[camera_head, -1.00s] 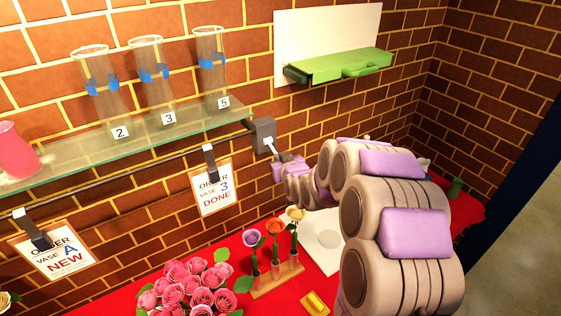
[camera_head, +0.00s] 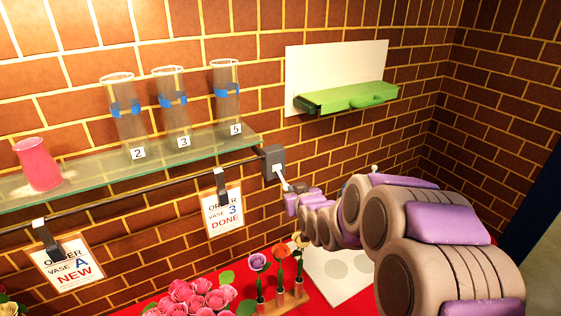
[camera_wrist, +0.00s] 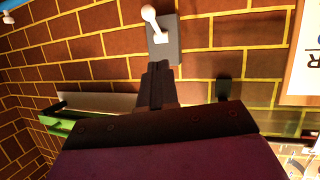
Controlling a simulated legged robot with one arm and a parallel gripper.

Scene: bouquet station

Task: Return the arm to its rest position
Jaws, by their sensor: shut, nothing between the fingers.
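My arm reaches from the lower right of the head view toward the brick wall, still stretched out. Its small far end, my gripper, is near a grey wall box (camera_head: 272,160) with a white lever (camera_head: 281,178). In the wrist view my gripper (camera_wrist: 159,66) has its dark fingers together with nothing between them. The fingertips are just below the grey box (camera_wrist: 175,50) and its white round-ended lever (camera_wrist: 152,18) in that picture. I cannot tell whether they touch it.
A glass shelf (camera_head: 105,172) holds several vases, with order cards (camera_head: 222,212) hanging below. A green tray (camera_head: 350,97) is mounted on the wall. Pink flowers (camera_head: 195,300) and a flower rack (camera_head: 283,300) stand on the red table below the arm.

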